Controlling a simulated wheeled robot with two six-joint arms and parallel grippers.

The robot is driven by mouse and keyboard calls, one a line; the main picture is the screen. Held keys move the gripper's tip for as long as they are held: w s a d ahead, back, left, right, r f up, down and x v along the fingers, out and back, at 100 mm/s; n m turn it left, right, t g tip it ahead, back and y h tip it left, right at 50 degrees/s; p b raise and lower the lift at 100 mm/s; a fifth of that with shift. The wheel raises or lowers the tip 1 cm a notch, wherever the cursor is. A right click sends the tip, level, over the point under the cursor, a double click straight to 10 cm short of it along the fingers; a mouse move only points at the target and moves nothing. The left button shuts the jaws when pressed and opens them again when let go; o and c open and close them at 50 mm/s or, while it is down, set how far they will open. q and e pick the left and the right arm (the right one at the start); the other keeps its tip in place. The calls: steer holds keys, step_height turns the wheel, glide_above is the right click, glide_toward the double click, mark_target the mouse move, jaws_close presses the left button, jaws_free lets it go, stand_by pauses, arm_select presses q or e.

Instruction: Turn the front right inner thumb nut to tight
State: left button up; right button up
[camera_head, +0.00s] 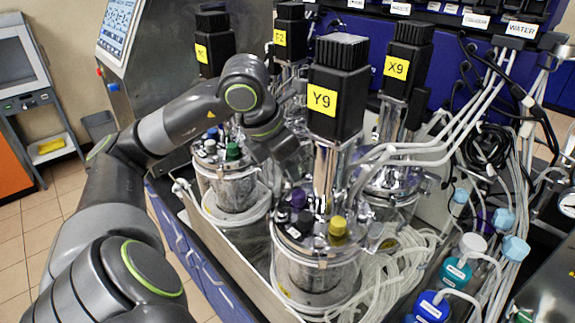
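The front right bioreactor is a glass and steel vessel (315,270) under a black motor labelled Y9 (338,90). Its metal lid carries a yellow cap (337,226), a purple cap (298,197) and dark fittings. Thumb nuts around the lid rim are too small to tell apart, and I cannot tell whether any is tight. My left gripper (290,158) hangs above and behind the left side of this lid, in the gap between the front vessels. It points down and appears apart from the lid. Its fingertips are not clear. My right gripper is not in view.
A second vessel (233,190) with a green cap stands left, beneath my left wrist. The motor labelled X9 (407,55) stands behind right. White tubes (430,150) arch over the right side. Coiled tubing and blue-capped bottles (430,307) crowd the lower right. Open floor lies left.

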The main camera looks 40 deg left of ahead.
arm_select(q)
jaws_close()
